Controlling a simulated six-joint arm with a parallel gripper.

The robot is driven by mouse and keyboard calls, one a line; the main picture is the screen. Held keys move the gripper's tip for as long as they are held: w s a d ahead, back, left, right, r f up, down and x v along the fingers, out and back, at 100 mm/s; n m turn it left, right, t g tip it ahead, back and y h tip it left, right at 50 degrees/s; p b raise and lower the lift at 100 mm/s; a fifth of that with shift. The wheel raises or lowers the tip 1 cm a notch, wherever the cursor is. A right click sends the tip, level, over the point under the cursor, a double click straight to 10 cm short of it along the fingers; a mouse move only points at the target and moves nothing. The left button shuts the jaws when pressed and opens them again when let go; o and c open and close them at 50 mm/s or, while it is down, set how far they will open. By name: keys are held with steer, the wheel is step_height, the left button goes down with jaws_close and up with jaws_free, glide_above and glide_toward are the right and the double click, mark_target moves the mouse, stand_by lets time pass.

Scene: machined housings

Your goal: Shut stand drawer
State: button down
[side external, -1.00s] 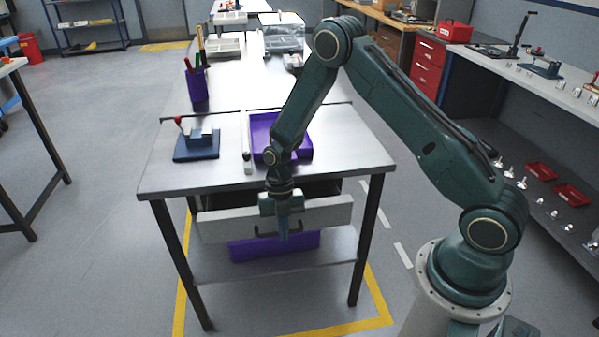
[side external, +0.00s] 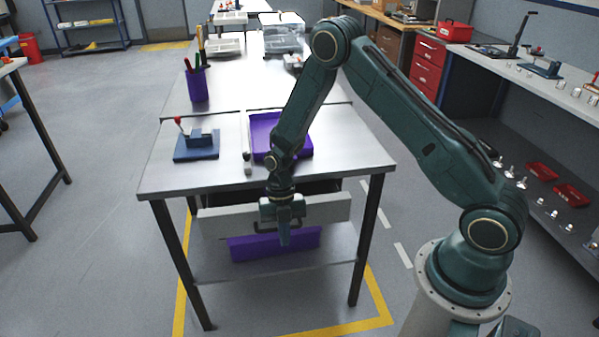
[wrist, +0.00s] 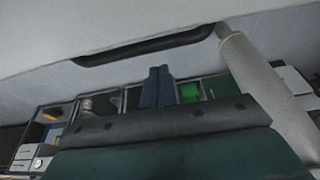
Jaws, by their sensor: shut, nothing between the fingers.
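The stand drawer (side external: 325,209) hangs below the front edge of the steel-topped stand (side external: 220,182). It stands a little open, with a dark gap showing between the tabletop and its pale grey front. Its black handle (wrist: 145,46) runs across that front in the wrist view and is partly hidden by my gripper in the side view. My gripper (side external: 285,242) points down in front of the drawer face near its middle. Its fingers show close together in the wrist view (wrist: 157,86), shut and empty. I cannot tell whether it touches the front.
A purple bin (side external: 245,248) sits on the shelf below the drawer. On the tabletop are a purple tray (side external: 262,124), a blue fixture (side external: 196,150) and a purple pen cup (side external: 198,88). A bench with small parts (side external: 545,85) stands to the right.

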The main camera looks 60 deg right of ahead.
steer(key=s+v, duration=0.1)
steer(key=v, duration=0.8)
steer(key=shift+a+r, duration=0.3)
steer(key=shift+r, duration=0.15)
steer(key=shift+s+d+f, duration=0.1)
steer(key=shift+s+d, duration=0.95)
steer(key=shift+s, duration=0.15)
steer(key=shift+f, duration=0.1)
steer(key=x, duration=1)
steer(key=shift+w+d+r, duration=0.25)
steer(key=shift+w+d, duration=0.45)
steer(key=shift+w, duration=0.05)
steer(key=shift+w+d+r, duration=0.2)
steer(key=shift+w+d, duration=0.5)
